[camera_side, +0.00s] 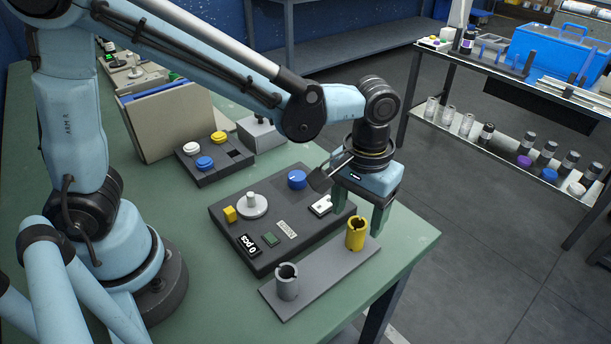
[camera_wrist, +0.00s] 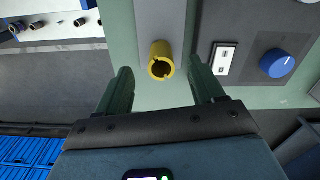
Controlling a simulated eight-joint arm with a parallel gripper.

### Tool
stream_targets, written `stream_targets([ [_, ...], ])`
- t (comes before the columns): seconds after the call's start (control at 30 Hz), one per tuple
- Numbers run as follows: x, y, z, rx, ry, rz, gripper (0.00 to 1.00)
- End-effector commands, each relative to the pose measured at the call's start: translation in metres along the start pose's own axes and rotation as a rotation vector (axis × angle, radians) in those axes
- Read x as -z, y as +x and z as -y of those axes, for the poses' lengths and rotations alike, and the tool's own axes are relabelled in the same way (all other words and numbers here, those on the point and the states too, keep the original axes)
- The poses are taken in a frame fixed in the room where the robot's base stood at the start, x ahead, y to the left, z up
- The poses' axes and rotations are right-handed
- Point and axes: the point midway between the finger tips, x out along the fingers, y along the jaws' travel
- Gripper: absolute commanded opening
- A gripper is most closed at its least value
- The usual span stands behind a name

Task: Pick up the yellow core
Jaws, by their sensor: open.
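The yellow core (camera_side: 356,234) is a short hollow cylinder with a notched rim. It stands upright at the far end of a grey plate (camera_side: 318,284) on the green bench. It also shows in the wrist view (camera_wrist: 161,60), where its open top faces the camera. My gripper (camera_side: 358,222) is open, with its green fingers pointing down close to the core. In the wrist view my gripper's fingers (camera_wrist: 162,78) are spread to the left and right, with the core just beyond their tips. Nothing is held. How high the fingertips are beside the core is hard to tell.
A grey core (camera_side: 287,281) stands at the near end of the plate. A dark control panel (camera_side: 266,262) with a blue knob (camera_side: 297,179) lies beside the plate. A button box (camera_side: 213,162) sits further back. The bench edge is close on the right.

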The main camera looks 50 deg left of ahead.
Motion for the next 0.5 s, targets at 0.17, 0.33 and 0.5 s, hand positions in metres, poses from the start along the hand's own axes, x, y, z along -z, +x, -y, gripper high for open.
stream_targets([
  [0.17,0.000,0.008,0.000,0.000,0.000,0.000,0.68],
  [0.33,0.002,0.025,0.000,0.000,0.000,0.000,0.68],
  [0.5,0.003,0.047,0.000,0.000,0.000,-0.001,0.68],
])
